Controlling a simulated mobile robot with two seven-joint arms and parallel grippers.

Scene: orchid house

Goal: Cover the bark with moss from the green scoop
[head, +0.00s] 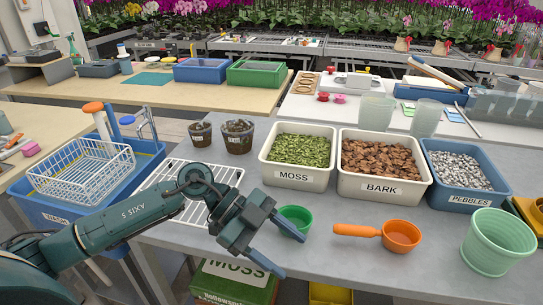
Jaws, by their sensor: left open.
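A green scoop (298,216) stands on the grey table in front of the moss bin; its handle is hidden. My left gripper (292,257) is open and empty. Its upper finger crosses in front of the scoop's bowl, and I cannot tell whether they touch. The moss bin (291,180), labelled MOSS, is full of green moss (299,148). Right of it, the bark bin (380,192) holds brown bark (380,160). Two dark pots, a small one (200,134) and a larger one (238,137), stand left of the moss bin with brown filling. My right gripper is out of view.
An orange scoop (400,236) lies right of the green one. A mint-green pot (497,242) stands at the front right. A blue bin of pebbles (468,200) is beside the bark bin. A wire rack (223,174) lies under my left arm, and a white basket (82,172) is at left.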

